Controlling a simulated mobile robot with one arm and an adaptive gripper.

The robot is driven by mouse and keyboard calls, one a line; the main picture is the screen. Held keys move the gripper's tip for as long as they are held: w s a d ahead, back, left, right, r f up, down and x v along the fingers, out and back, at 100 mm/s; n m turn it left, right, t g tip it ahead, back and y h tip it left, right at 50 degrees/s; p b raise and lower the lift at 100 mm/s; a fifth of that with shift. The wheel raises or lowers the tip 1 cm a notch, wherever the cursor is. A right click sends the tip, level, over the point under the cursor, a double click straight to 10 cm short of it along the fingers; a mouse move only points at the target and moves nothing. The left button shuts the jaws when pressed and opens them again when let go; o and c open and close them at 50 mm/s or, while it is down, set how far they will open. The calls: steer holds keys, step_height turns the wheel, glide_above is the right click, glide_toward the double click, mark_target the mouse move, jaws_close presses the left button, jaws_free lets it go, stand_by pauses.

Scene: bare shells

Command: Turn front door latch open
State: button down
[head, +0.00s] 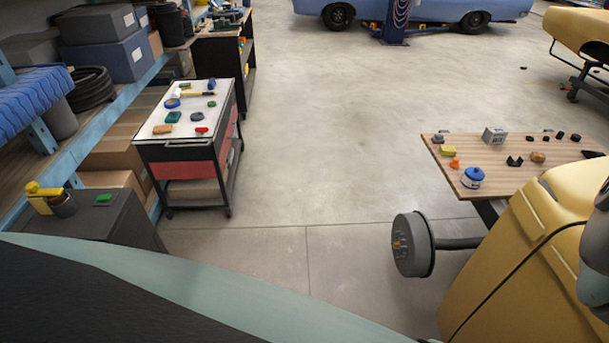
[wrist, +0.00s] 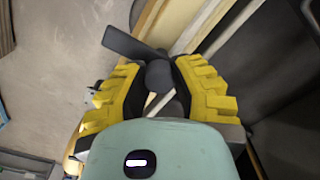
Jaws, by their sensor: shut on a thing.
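In the wrist view, my gripper (wrist: 160,78) has its two yellow ridged fingers closed around a dark rounded knob. A flat dark lever (wrist: 131,43) extends from this knob toward the upper left; together they look like the latch handle. The lever lies tilted across the picture, past the fingertips. The base of the latch is partly hidden behind the fingers. In the head view neither the latch nor the gripper's fingers can be made out.
A yellow shell (head: 520,255) with a grey hub (head: 410,245) stands at the right, by a wooden table (head: 460,150) with small items. A tool cart (head: 185,150) and shelving are at the left. The middle floor (head: 320,150) is clear.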

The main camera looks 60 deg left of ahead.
steer(key=shift+w, duration=0.1)
steer(key=c, duration=0.7)
jaws_free()
step_height(320, 180, up, 12)
steer(key=shift+f, duration=0.1)
steer(key=shift+a, duration=0.1)
stand_by(0.4)
